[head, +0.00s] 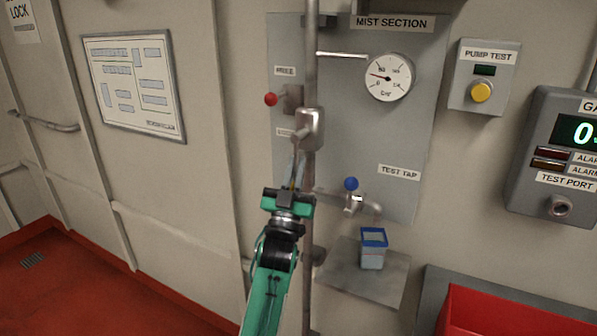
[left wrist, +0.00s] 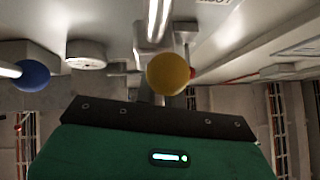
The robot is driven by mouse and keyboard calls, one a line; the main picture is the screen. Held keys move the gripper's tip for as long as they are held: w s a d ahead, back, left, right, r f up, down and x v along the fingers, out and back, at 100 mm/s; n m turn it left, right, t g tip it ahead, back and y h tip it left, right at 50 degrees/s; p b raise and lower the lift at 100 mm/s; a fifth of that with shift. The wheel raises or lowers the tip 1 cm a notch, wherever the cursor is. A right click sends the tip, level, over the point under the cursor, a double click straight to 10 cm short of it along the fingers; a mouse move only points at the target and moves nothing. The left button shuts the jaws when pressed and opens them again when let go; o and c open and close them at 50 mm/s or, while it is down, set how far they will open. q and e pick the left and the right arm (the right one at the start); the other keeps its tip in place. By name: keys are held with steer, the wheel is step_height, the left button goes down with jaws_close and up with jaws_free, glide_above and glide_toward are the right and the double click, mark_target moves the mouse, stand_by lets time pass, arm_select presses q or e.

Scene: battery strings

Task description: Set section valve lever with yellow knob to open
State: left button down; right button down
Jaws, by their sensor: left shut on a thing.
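The section valve body (head: 311,128) sits on the vertical pipe under the MIST SECTION sign. Its metal lever (head: 298,147) runs down from the body to my left gripper (head: 294,178). The yellow knob (left wrist: 168,73) shows in the left wrist view, centred just beyond my gripper's palm. In the head view the knob is hidden by the gripper. My left gripper is shut on the lever's knob end; the fingertips are hard to make out. My right gripper is in neither view.
A red-knobbed lever (head: 271,99) is above left of the valve. A blue-knobbed test tap (head: 351,184) is close on the right, above a blue-rimmed cup (head: 373,250) on a shelf (head: 345,276). The pressure gauge (head: 388,77) hangs upper right. Open wall lies to the left.

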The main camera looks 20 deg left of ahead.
arm_select(q)
steer(key=shift+n, duration=0.3)
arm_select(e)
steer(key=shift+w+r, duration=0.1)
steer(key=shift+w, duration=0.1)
arm_select(q)
steer(key=shift+d, duration=0.1)
steer(key=c, duration=1.5)
jaws_free()
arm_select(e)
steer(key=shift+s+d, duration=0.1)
